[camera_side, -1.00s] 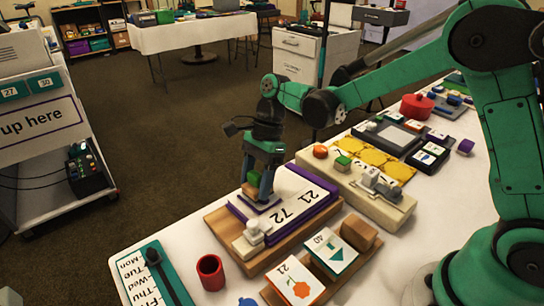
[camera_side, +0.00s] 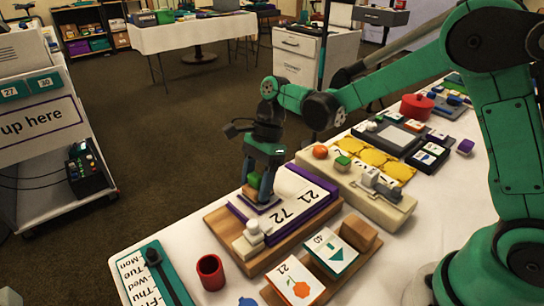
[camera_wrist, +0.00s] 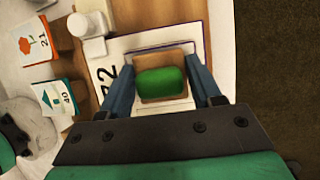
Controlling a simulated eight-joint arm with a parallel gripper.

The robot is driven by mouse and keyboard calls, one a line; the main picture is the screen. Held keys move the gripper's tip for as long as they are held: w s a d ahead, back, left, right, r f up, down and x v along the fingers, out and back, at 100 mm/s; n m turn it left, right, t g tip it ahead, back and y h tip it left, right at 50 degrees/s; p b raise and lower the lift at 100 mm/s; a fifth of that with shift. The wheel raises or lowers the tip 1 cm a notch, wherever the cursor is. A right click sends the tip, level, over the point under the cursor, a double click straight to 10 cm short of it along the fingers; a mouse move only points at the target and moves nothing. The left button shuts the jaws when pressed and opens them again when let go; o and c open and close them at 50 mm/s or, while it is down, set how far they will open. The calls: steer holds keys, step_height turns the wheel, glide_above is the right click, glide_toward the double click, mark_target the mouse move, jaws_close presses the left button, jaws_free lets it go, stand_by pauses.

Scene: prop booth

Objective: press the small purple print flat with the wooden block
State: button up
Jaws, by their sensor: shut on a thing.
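My gripper (camera_side: 260,194) points down over the purple-edged board (camera_side: 318,186) marked 21 and 72. It is shut on the wooden block (camera_wrist: 147,96), a pale brown block with a green top, which also shows in the side view (camera_side: 248,191). In the wrist view the fingers (camera_wrist: 163,72) flank the block on both sides. The small purple print (camera_side: 256,208) shows as a thin purple-edged piece at the foot of the block and fingers.
A white knobbed piece (camera_side: 252,236) stands on the board's near end. A wooden stand with cards (camera_side: 333,251) is close on the right. A red cup (camera_side: 211,272) and a teal-edged weekday board (camera_side: 150,276) are in front. Bare white table lies between them.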

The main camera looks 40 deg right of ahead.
steer(key=shift+f, duration=0.45)
stand_by(1.1)
steer(key=shift+w+r, duration=0.2)
steer(key=shift+r, duration=1.35)
steer(key=shift+w+r, duration=0.2)
steer(key=shift+r, duration=1.3)
steer(key=shift+d+r+n+g, duration=0.15)
steer(key=shift+d+n+g, duration=0.15)
steer(key=shift+n, duration=0.4)
steer(key=s+d+r+n+g+h, duration=0.2)
steer(key=d+r+n+h, duration=0.4)
steer(key=n, duration=1.1)
steer(key=shift+s+d+r, duration=0.2)
steer(key=shift+d+r, duration=0.2)
steer(key=shift+d, duration=0.6)
